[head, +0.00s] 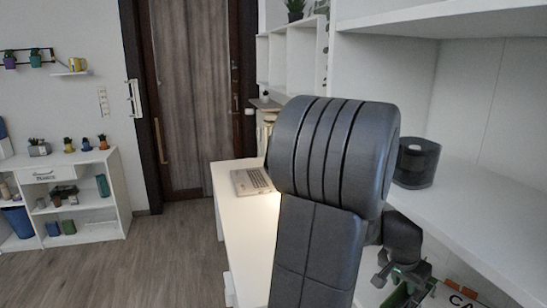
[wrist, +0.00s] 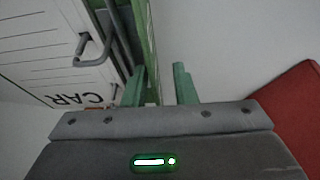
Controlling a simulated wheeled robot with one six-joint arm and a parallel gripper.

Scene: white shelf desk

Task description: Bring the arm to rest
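My arm (head: 335,190) is raised and bent, and its dark links fill the middle of the head view. My gripper (head: 392,283) shows beyond the arm at the lower right, partly hidden by it. In the wrist view my gripper (wrist: 160,85) has its two green fingers apart, with a pale surface showing between them. No held thing shows there.
A white case or board with "CAR" lettering (wrist: 60,60) and a green edge lies close to the fingers. A red object (wrist: 295,110) is at the right. A black cylinder (head: 416,163) stands on the white shelf (head: 480,210).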

